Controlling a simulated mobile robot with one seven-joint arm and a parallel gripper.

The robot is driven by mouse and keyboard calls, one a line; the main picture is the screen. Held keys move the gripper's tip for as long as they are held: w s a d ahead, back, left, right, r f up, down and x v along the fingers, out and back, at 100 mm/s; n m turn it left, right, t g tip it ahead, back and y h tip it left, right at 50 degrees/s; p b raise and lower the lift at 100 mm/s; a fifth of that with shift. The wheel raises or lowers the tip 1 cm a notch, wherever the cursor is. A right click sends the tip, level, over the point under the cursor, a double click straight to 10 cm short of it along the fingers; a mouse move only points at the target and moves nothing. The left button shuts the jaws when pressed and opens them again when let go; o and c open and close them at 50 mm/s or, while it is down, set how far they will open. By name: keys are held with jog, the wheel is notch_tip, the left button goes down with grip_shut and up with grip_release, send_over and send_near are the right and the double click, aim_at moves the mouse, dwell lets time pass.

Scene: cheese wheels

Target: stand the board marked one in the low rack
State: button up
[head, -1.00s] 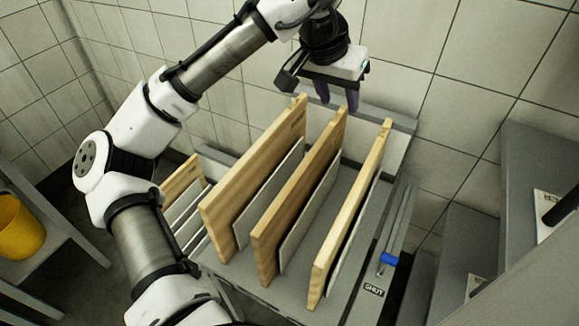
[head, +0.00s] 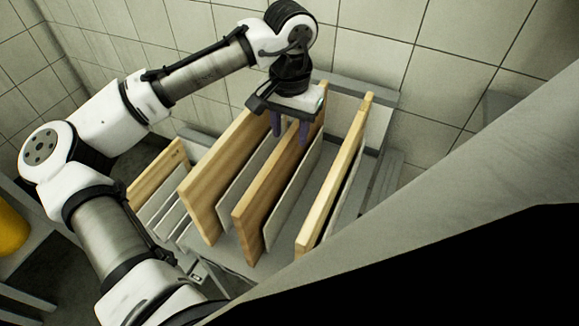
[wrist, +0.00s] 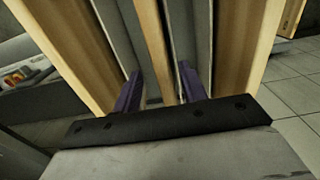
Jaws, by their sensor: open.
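Three large wooden boards stand on edge between grey dividers: a left board (head: 215,175), a middle board (head: 262,195) and a right board (head: 333,185). I cannot read a number that tells which is board one. My gripper (head: 290,128) is open and low over the far end of the middle board. In the wrist view its purple fingers (wrist: 160,90) stand either side of that board's narrow edge (wrist: 152,40), without visibly closing on it. A lower rack (head: 165,215) with grey dividers is at the left, with a smaller wooden board (head: 158,172) at its far-left side.
Grey dividers (head: 290,195) stand close beside the boards, leaving narrow gaps. A large grey surface (head: 440,210) fills the near right and hides part of the bench. A yellow container (head: 10,232) is at the left edge. The tiled wall (head: 400,50) is close behind.

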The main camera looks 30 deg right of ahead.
jog(key=f, duration=0.5)
jog(key=shift+w+d, duration=0.15)
jog(key=shift+w, duration=0.15)
jog(key=shift+c, duration=0.4)
grip_shut()
jog(key=shift+r, duration=0.1)
dwell(0.5)
